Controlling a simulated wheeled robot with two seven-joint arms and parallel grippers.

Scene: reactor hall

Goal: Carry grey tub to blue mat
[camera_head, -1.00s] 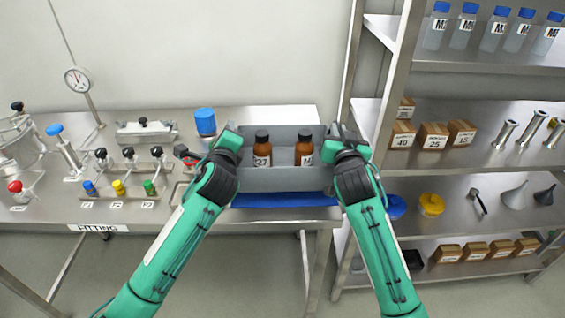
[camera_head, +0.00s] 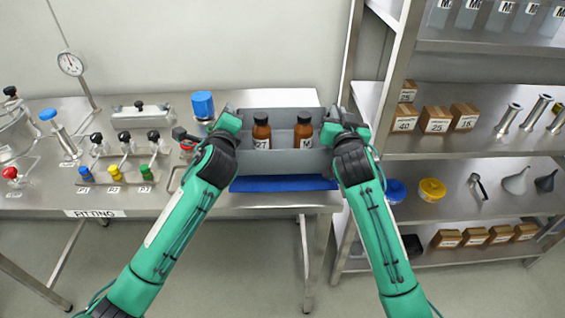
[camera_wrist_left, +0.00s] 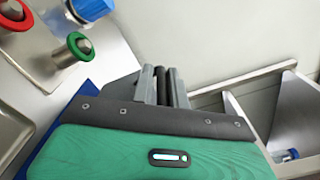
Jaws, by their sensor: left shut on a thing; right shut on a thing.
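The grey tub (camera_head: 285,163) is held between my two grippers, above the front right of the steel bench. Two brown bottles (camera_head: 262,132) with black caps stand upright in it. My left gripper (camera_head: 232,122) is shut on the tub's left side, and my right gripper (camera_head: 338,124) is shut on its right side. In the left wrist view the left gripper's fingers (camera_wrist_left: 163,86) reach to the tub's edge. The blue mat (camera_head: 283,184) shows below the tub at the bench's front edge; the tub hides its back part. I cannot tell how high the tub is above it.
A blue-capped container (camera_head: 203,105) stands left of the tub. A valve row (camera_head: 120,160) and a gauge (camera_head: 71,63) are further left on the bench. A steel shelf rack (camera_head: 385,60) with boxes and bottles stands close on the right.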

